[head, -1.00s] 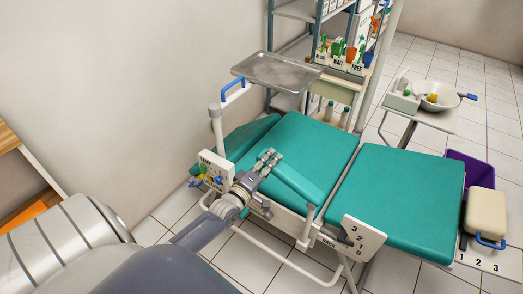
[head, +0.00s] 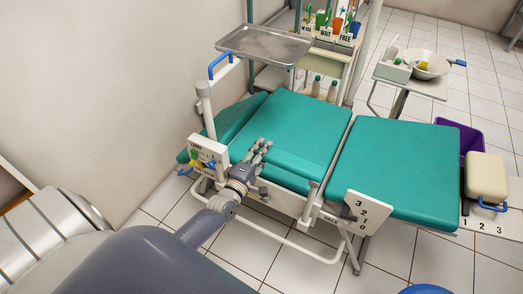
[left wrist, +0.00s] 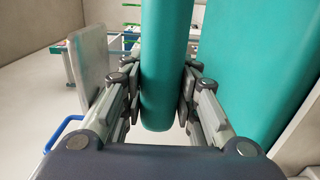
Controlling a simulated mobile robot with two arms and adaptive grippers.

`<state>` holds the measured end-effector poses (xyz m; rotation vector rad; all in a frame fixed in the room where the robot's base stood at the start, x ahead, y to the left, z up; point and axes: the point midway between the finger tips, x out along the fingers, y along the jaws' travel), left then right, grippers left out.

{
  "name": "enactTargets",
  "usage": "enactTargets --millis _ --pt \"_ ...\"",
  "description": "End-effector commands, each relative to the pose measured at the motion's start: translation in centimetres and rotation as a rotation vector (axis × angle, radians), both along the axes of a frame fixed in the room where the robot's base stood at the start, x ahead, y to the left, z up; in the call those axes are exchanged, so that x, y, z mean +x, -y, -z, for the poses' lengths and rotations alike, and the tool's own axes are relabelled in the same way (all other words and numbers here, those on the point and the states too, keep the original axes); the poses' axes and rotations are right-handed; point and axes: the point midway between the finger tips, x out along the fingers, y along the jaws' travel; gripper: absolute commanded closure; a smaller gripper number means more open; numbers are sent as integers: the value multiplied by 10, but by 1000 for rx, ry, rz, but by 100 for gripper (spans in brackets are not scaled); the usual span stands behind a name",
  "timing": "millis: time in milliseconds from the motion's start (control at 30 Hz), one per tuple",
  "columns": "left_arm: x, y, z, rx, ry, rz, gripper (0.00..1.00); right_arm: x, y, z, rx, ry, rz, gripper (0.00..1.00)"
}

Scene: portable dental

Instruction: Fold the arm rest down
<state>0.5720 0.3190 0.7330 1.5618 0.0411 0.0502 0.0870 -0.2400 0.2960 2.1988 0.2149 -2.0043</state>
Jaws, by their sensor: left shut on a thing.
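The green padded arm rest (head: 292,166) lies along the near side of the green dental chair (head: 300,125). Its pivot end is by the white side frame near the BACK label, and its other end is at my left gripper. My left gripper (head: 258,152) comes in from the left. In the left wrist view, the fingers (left wrist: 162,92) are shut on the arm rest (left wrist: 164,70), one on each side of the pad. The pad's far part runs out of the top of that view. My right gripper is not in view.
A metal tray (head: 264,43) on a post with a blue handle stands beyond the chair. A numbered white plate (head: 364,212) is on the chair's near side. A purple bin (head: 462,135) and a beige box (head: 486,177) are at the right. The near tiled floor is mostly clear.

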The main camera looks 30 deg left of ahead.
Motion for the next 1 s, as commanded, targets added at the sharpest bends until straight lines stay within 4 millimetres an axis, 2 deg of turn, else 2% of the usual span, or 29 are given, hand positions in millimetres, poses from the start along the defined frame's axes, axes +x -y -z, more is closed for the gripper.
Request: enactTargets --millis 133,167,200,233,467,667,767,1000 --pt "-1 1 5 -16 -10 0 100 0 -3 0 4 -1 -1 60" --pt "-1 1 5 -17 -10 0 65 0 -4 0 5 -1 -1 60" --pt "-1 1 5 -16 -10 0 56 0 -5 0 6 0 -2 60" --pt "-1 1 5 -16 -10 0 52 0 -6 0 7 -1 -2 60" --pt "-1 1 3 -9 -6 1 52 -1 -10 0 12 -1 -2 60" --pt "-7 1 3 -7 -6 1 52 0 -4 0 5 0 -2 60" --pt "-19 2 3 -7 -8 1 52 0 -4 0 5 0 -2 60" --pt "-64 4 4 -8 -10 1 52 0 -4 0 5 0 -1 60"
